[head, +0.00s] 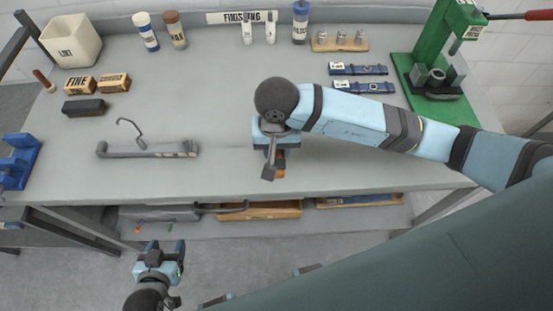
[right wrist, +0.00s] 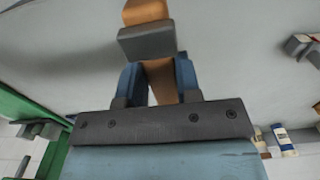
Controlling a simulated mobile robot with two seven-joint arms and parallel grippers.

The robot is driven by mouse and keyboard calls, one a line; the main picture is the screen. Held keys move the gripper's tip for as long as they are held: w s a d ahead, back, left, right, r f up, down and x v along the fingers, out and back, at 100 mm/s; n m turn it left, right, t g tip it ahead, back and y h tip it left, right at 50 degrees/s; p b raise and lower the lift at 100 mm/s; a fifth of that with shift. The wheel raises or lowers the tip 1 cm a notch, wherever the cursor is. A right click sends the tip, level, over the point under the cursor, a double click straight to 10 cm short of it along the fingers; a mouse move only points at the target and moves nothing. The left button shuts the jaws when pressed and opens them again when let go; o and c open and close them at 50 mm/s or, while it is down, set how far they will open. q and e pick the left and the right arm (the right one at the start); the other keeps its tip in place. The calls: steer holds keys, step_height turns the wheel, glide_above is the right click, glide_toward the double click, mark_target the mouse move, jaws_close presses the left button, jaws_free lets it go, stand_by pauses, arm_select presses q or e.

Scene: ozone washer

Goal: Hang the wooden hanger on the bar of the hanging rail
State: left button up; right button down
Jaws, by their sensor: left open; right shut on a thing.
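My right gripper (head: 275,150) is over the front middle of the bench, shut on an orange-brown piece with a dark grey block. In the right wrist view this wooden piece (right wrist: 147,11) runs between the fingers (right wrist: 158,78). The gripper hides part of it, and I cannot tell whether it is the wooden hanger. A grey bar with raised ends and a thin hook (head: 150,151) lies on the bench to the left; I cannot tell whether it is the hanging rail. My left gripper (head: 166,250) is open and empty, in front of the bench edge.
The grey bench (head: 225,110) is clear between the bar and my right arm. Bottles line the back. A green press (head: 425,70) stands right. A lower shelf holds trays.

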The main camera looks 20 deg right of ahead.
step_height(320, 180, down, 4)
steer(key=shift+f, duration=0.1)
step_height(320, 180, down, 3)
steer(key=shift+f+p, duration=0.1)
steer(key=shift+p, duration=0.3)
steer(key=shift+f, duration=0.15)
steer(key=c, duration=0.8)
jaws_free()
